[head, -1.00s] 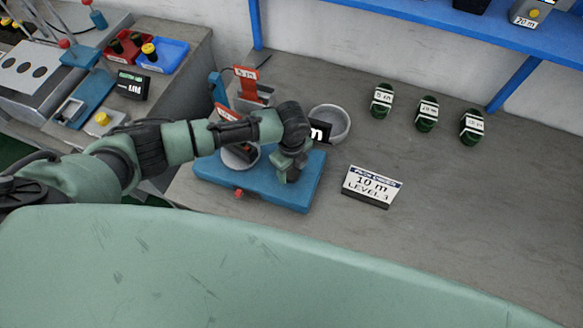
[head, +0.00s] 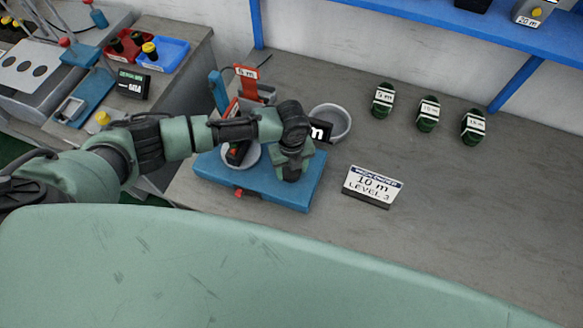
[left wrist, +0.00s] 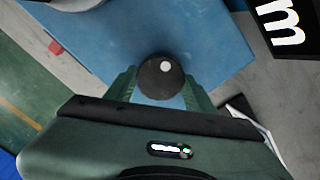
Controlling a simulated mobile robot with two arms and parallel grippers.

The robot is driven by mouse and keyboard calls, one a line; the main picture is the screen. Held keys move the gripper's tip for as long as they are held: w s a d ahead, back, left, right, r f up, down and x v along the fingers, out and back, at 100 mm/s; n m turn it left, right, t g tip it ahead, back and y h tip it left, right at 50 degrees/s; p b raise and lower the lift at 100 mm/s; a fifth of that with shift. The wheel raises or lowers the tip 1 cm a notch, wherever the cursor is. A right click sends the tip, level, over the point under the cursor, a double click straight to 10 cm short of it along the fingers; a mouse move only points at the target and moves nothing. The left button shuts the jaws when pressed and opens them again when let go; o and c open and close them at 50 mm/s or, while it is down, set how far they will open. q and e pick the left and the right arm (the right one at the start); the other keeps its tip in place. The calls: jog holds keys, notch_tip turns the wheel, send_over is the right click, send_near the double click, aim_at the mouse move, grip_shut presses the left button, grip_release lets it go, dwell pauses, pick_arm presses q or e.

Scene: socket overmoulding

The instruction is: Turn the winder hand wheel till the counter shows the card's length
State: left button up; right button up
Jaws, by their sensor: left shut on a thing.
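My left gripper (head: 292,172) reaches down over the blue winder base (head: 265,192) in the head view. In the left wrist view its two green fingers (left wrist: 160,84) are shut on a dark round knob (left wrist: 158,70) with a light spot, seemingly the hand wheel's handle. The rest of the hand wheel is mostly hidden by my arm. The dark counter (head: 319,131) is half covered in the head view; only a white "m" shows, also in the left wrist view (left wrist: 287,25), so its number is hidden. The order card (head: 372,186) reads "10 m" and "LEVEL 3". My right gripper is out of view.
Several dark green labelled coils (head: 428,115) stand at the back. A red holder marked 5 m (head: 246,82) rises behind my arm. The bench right of the card is clear.

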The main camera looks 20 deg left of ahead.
pick_arm(q)
jog(key=shift+w+r, duration=0.15)
jog(key=o, duration=1.4)
notch_tip(320, 180, up, 8)
jog(key=shift+f+b, duration=0.1)
jog(key=shift+b, duration=0.8)
jog(key=shift+s+f, duration=0.1)
jog(key=shift+s, duration=0.1)
